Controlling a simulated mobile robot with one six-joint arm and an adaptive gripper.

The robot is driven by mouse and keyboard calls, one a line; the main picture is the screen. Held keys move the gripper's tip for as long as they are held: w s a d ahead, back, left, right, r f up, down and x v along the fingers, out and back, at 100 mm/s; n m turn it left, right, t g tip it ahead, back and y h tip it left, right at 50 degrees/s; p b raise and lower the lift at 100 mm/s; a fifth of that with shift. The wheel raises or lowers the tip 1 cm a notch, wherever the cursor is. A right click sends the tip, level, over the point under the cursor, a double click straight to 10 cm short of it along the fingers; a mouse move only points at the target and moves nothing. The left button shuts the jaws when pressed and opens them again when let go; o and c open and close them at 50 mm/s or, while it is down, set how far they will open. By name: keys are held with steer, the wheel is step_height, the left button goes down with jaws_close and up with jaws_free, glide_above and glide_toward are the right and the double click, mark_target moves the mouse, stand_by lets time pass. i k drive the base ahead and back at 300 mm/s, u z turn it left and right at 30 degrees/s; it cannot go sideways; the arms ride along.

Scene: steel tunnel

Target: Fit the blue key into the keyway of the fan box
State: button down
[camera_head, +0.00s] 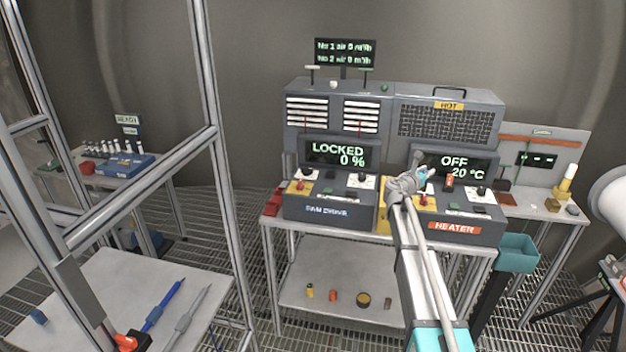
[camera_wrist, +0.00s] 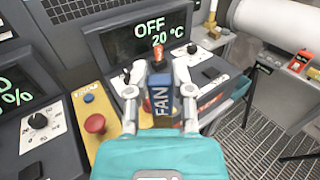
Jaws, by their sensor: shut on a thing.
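My gripper (camera_wrist: 160,75) is shut on the blue key (camera_wrist: 162,103), which bears the word FAN, in the wrist view. The key is held between the two fingers, above the heater box (camera_wrist: 205,100). In the head view my gripper (camera_head: 424,174) is over the heater box (camera_head: 480,236), to the right of the fan box (camera_head: 289,209); the key cannot be made out there. The fan box display (camera_head: 338,154) reads LOCKED, 0 %. The fan box's keyway is too small to tell.
The heater display (camera_head: 455,165) reads OFF, 20 °C. An orange-red piece (camera_wrist: 157,52) stands on the heater box beyond the key. A red button (camera_wrist: 95,123) is on a yellow panel. A teal bin (camera_head: 518,248) hangs right of the bench. A metal frame post (camera_head: 207,80) stands left.

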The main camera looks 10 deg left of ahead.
mark_target(331, 177)
steer(key=u, duration=0.5)
steer(key=i, duration=1)
steer(key=u, duration=0.1)
